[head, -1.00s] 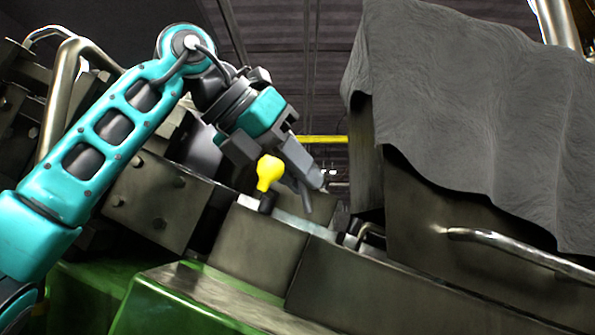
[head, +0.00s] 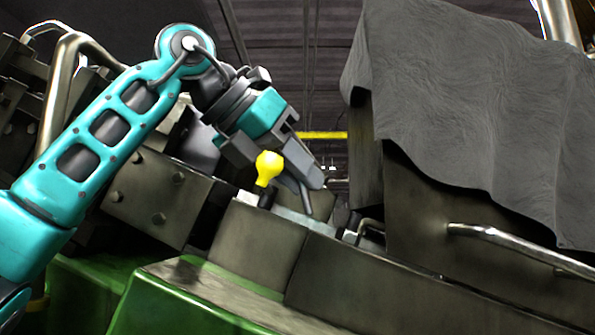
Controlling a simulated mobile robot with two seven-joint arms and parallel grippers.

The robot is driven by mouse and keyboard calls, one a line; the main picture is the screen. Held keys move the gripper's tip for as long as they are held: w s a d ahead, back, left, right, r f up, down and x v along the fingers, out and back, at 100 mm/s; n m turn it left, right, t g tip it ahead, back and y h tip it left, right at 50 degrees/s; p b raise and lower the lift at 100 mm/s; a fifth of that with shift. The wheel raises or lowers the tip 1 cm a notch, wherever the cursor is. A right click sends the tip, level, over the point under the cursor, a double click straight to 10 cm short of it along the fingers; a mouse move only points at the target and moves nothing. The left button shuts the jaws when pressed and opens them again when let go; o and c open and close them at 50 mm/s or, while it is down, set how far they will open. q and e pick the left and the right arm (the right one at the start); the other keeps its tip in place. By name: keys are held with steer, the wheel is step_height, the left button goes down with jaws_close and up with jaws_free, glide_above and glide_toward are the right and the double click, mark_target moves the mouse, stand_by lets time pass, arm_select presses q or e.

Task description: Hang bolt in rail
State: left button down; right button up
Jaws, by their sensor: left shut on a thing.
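My left gripper (head: 300,182) reaches in from the upper left and points down to the right, just above the machine's rail. It is shut on the bolt (head: 305,198), a thin grey rod that shows below the fingers and slants down toward the rail. The fingers hide the bolt's upper part. The rail (head: 292,214) is a light metal strip along the top of the dark block; I cannot tell whether the bolt touches it. My right gripper is not in view.
A yellow knob (head: 268,167) on a black stem stands just left of the gripper. A large machine housing under a grey cover (head: 455,110) fills the right. A bent metal handle (head: 520,250) sticks out below it. A green machine base (head: 190,300) lies in front.

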arm_select(q)
steer(key=shift+d+f+b, duration=0.25)
steer(key=shift+f+b, duration=0.35)
steer(key=shift+f, duration=0.45)
stand_by(0.8)
